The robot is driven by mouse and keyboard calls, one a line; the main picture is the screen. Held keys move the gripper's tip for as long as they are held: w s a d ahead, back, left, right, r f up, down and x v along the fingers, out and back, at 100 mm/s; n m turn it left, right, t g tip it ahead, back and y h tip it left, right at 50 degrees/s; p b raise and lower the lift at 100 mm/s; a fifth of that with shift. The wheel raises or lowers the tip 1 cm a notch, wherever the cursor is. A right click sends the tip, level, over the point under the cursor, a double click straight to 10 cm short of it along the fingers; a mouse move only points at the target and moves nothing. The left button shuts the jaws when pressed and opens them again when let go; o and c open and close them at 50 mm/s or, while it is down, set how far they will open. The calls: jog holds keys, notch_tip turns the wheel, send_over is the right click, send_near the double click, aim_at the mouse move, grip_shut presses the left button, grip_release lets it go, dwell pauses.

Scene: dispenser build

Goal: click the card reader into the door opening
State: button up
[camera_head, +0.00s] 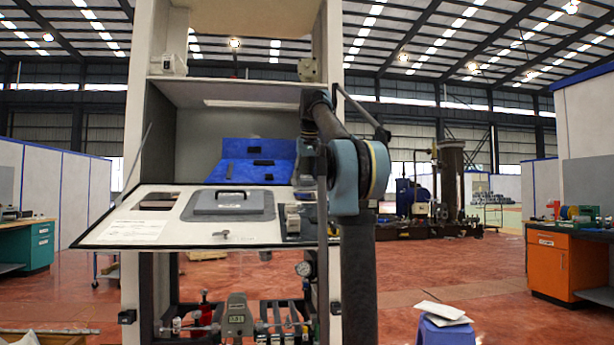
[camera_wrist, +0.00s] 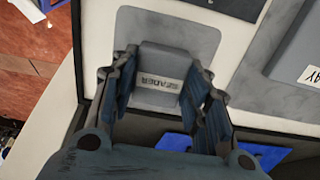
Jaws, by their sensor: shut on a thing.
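The card reader (camera_wrist: 160,66) is a grey block labelled READER on a light grey plate with rounded corners. My gripper (camera_wrist: 158,82) is shut on the block, one finger on each side. The white door also shows in the wrist view (camera_wrist: 50,110). The plate lies over or against the door surface and covers the opening there. I cannot tell whether it is fully seated. In the head view my arm hides most of the gripper.
A grey panel with a handle (camera_head: 230,205) sits mid-door; its edge shows in the wrist view (camera_wrist: 290,60). A dark opening (camera_head: 158,200) is at the door's left. A blue tray (camera_head: 250,160) stands inside the cabinet. A small key-like part (camera_head: 222,234) lies near the door's front edge.

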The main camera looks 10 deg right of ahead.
aim_at(306, 187)
jog(key=shift+x, duration=2.15)
jog(key=shift+s, duration=0.15)
jog(key=shift+f, duration=0.3)
dwell(0.5)
jog(key=o, duration=1.2)
jog(key=shift+o, duration=0.2)
jog(key=o, duration=0.5)
